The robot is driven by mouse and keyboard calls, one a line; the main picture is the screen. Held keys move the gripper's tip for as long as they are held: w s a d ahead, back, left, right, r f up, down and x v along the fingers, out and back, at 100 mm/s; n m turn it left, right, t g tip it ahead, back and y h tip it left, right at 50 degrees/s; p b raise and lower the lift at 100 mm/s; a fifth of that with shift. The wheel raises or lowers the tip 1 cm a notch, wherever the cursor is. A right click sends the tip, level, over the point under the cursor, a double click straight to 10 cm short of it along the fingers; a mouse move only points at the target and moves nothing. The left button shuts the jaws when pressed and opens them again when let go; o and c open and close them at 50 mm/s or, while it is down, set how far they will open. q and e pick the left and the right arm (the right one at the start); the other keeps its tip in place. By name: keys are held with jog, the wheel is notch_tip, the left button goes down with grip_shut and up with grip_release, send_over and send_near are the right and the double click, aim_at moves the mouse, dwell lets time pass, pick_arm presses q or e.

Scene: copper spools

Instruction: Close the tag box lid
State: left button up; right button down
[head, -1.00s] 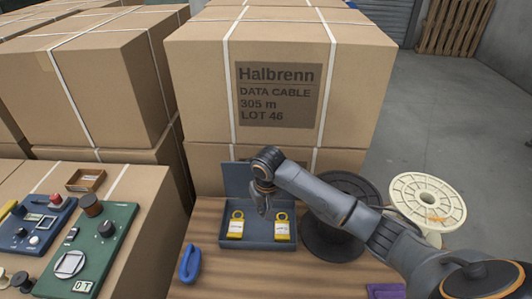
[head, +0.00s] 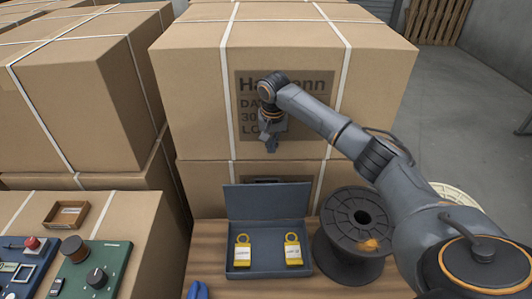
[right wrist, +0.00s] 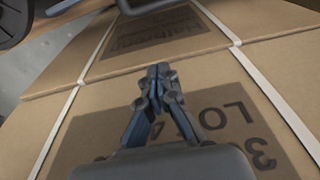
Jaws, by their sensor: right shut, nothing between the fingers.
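The tag box (head: 268,270) is a grey-blue tray on the wooden surface in the lower middle of the head view. Its lid (head: 268,202) stands open, tilted up at the back edge. Two yellow padlock-shaped tags (head: 242,252) (head: 292,250) with white labels sit inside. My right gripper (head: 270,146) is shut and empty, pointing down, well above the lid and in front of the printed carton. In the right wrist view my right gripper (right wrist: 158,70) shows its fingertips together over cardboard. My left gripper is not in view.
Large strapped cartons (head: 300,80) rise behind the box. A black spool (head: 354,232) stands right beside it, with a pale spool (head: 458,198) partly hidden behind my arm. A blue item (head: 197,290) lies at front left. Green panel (head: 95,272) and brown tray (head: 70,213) sit at left.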

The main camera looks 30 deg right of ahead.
jog(key=f, duration=0.9)
jog(key=shift+w+d, duration=0.3)
jog(key=shift+w, duration=0.1)
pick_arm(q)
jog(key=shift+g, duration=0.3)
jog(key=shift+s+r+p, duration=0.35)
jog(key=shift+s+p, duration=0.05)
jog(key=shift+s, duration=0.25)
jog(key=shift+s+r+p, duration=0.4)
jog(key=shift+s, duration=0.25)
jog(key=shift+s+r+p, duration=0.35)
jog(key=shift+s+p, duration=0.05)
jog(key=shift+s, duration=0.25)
pick_arm(e)
jog(key=shift+s+a+r, duration=0.25)
jog(key=shift+s+a, duration=0.25)
jog(key=shift+s, duration=0.35)
jog(key=shift+s+a+r, duration=0.2)
jog(key=shift+s+a, duration=0.3)
jog(key=shift+s, duration=0.35)
